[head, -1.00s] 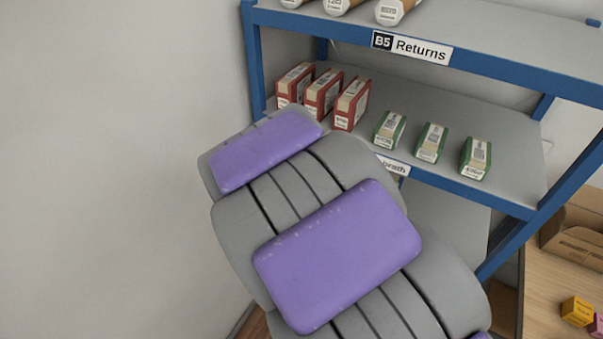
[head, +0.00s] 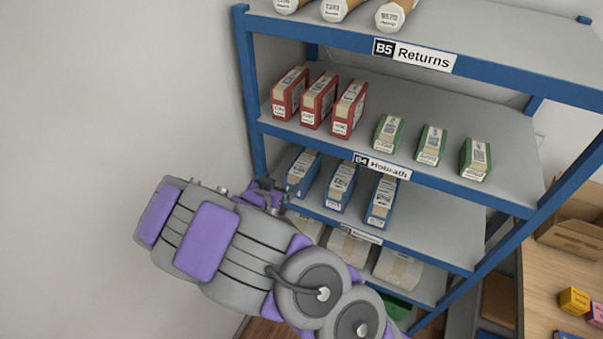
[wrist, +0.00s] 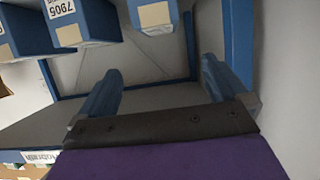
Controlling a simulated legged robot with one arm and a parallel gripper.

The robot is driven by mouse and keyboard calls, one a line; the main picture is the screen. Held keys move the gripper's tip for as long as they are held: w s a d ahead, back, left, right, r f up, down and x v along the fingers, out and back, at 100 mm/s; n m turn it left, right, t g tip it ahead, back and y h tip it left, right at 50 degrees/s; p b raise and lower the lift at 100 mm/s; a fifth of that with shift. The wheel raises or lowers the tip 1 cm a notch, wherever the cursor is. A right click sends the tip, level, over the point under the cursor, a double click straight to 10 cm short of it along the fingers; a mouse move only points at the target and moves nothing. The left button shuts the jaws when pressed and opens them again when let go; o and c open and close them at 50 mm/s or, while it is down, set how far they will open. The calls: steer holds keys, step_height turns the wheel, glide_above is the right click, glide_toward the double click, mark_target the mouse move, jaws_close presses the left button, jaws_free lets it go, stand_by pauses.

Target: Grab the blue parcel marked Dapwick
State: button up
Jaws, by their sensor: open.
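Three blue parcels stand in a row on the shelf below the B4 label: a left one (head: 303,173), a middle one (head: 341,188) and a right one (head: 381,202). Their printed names are too small to read, so I cannot tell which is Dapwick. My gripper (head: 268,190) is at the left end of that shelf, beside the left parcel, partly hidden by my arm. In the wrist view my gripper (wrist: 160,85) has its two blue fingers wide apart with nothing between them. Blue parcels line the top of that view, the nearest one (wrist: 155,15) beyond the fingers.
Red boxes (head: 318,98) and green boxes (head: 431,144) stand on the shelf above. Blue rack posts (head: 248,95) and a shelf edge (head: 440,184) bound the opening. Pale parcels (head: 398,268) sit below. A wall (head: 110,90) is close on the left.

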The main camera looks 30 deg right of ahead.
steer(key=b, duration=0.2)
glide_toward(302, 165)
steer(key=x, duration=0.3)
steer(key=shift+d, duration=0.3)
steer(key=shift+w+d+f, duration=0.2)
steer(key=shift+w+d, duration=0.1)
steer(key=shift+d, duration=0.3)
steer(key=x, duration=0.1)
steer(key=b+x, duration=0.1)
steer(key=x, duration=0.1)
steer(key=shift+w+a+f, duration=0.2)
steer(key=shift+f, duration=0.05)
steer(key=shift+x, duration=0.9)
steer(key=shift+r, duration=0.15)
steer(key=c, duration=1.8)
